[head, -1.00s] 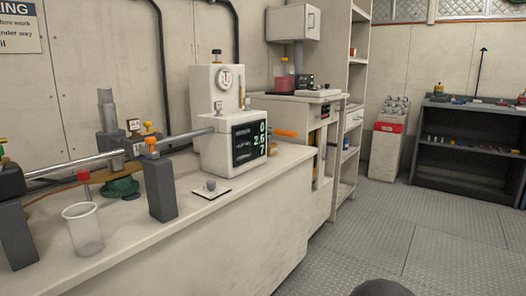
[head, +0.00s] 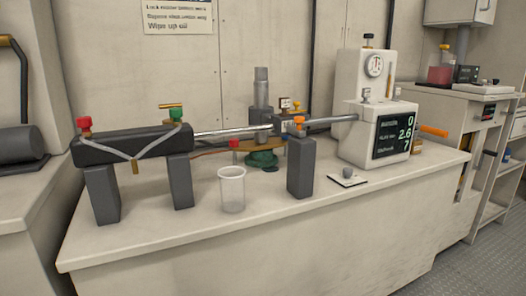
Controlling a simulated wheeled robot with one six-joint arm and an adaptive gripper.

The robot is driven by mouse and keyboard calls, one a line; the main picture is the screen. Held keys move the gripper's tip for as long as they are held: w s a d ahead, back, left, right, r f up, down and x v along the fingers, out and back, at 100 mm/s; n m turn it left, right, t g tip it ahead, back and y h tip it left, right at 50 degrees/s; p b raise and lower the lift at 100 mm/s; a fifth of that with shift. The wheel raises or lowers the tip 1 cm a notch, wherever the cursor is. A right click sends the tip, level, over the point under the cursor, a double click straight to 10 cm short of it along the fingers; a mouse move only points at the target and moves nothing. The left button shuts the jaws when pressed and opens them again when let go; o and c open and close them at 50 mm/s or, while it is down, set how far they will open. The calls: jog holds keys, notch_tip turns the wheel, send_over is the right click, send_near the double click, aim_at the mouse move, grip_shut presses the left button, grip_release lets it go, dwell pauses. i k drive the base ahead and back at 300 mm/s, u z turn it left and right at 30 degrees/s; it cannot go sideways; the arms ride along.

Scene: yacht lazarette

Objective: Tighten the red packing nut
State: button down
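Two red parts show on the bench assembly. One red nut-like fitting (head: 84,124) stands upright on the left end of a dark horizontal body (head: 130,144) held on two dark posts. A smaller red knob (head: 233,144) sits near the middle, just above and behind a clear beaker. I cannot tell for sure which one is the packing nut. A green fitting (head: 176,115) with a brass-coloured bar over it is on the right end of the dark body. An orange fitting (head: 299,121) tops a separate dark post. My gripper is not in view.
The clear beaker (head: 232,189) stands at the bench front. A steel shaft (head: 235,131) runs right to a white machine (head: 378,130) with a display. A small plate with a grey knob (head: 347,174) lies before it. The bench top (head: 270,215) is otherwise clear in front.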

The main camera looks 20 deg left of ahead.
aim_at(233, 142)
jog(key=u, duration=0.9)
jog(key=i, duration=0.15)
jog(key=z, duration=0.25)
